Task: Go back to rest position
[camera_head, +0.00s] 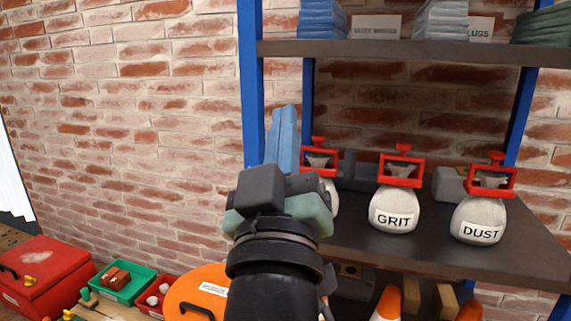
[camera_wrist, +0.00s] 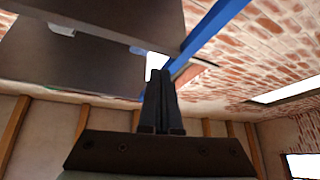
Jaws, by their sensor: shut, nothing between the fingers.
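My gripper shows in the wrist view (camera_wrist: 160,100), with its two dark fingers together and nothing between them. In the head view my dark arm rises from the bottom centre, and its wrist stands in front of the left part of the shelf. The wrist hides the fingers in the head view. The wrist view looks upward past the fingers to the undersides of dark shelf boards (camera_wrist: 60,65) and a blue post (camera_wrist: 212,28).
A shelf (camera_head: 470,245) holds bags marked GRIT (camera_head: 393,209) and DUST (camera_head: 478,221), each with a red clamp; a third is partly hidden behind my wrist. An orange round lid (camera_head: 190,290), a green bin (camera_head: 125,283) and a red box (camera_head: 40,275) lie lower left.

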